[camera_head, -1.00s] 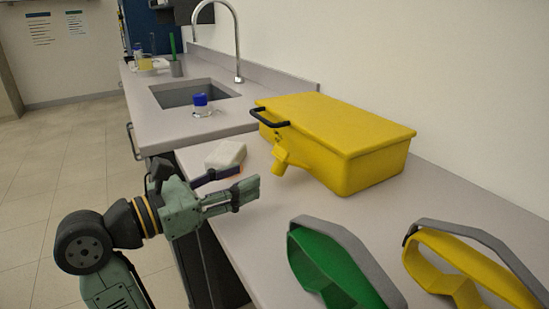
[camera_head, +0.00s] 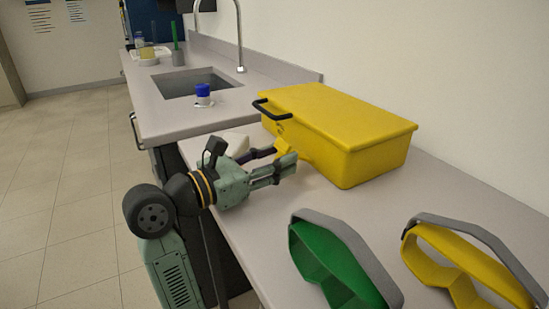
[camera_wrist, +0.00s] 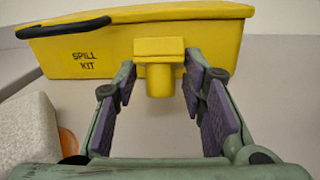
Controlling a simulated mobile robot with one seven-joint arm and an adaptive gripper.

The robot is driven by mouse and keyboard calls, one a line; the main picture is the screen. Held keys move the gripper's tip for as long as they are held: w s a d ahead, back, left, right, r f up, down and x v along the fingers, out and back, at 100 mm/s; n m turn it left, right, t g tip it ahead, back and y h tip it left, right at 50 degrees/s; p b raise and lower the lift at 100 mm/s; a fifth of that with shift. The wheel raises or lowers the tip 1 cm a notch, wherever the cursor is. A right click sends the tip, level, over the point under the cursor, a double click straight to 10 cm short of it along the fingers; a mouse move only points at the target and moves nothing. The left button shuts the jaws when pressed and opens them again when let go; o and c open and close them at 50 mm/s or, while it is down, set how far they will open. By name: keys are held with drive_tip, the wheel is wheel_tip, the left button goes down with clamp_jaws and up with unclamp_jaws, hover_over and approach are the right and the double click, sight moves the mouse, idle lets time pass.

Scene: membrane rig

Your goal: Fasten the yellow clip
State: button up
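The yellow box marked "SPILL KIT" (camera_head: 345,135) stands on the bench against the wall, with its lid down. The yellow clip (camera_wrist: 160,72) sticks out from the front of the box, its narrower tab pointing toward me. In the head view the clip (camera_head: 290,148) is partly hidden behind my gripper. My gripper (camera_head: 284,165) is open just in front of the box. In the wrist view the fingers of my gripper (camera_wrist: 160,82) stand to the left and right of the tab, with gaps between. I cannot see either finger touching it.
A black handle (camera_head: 272,112) is on the box's left end. A white block (camera_wrist: 28,130) lies left of my gripper. A green frame (camera_head: 318,268) and a yellow frame (camera_head: 445,258) with grey straps lie at the front right. A blue-capped jar (camera_head: 203,94) stands by the sink (camera_head: 195,82).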

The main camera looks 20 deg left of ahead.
clamp_jaws()
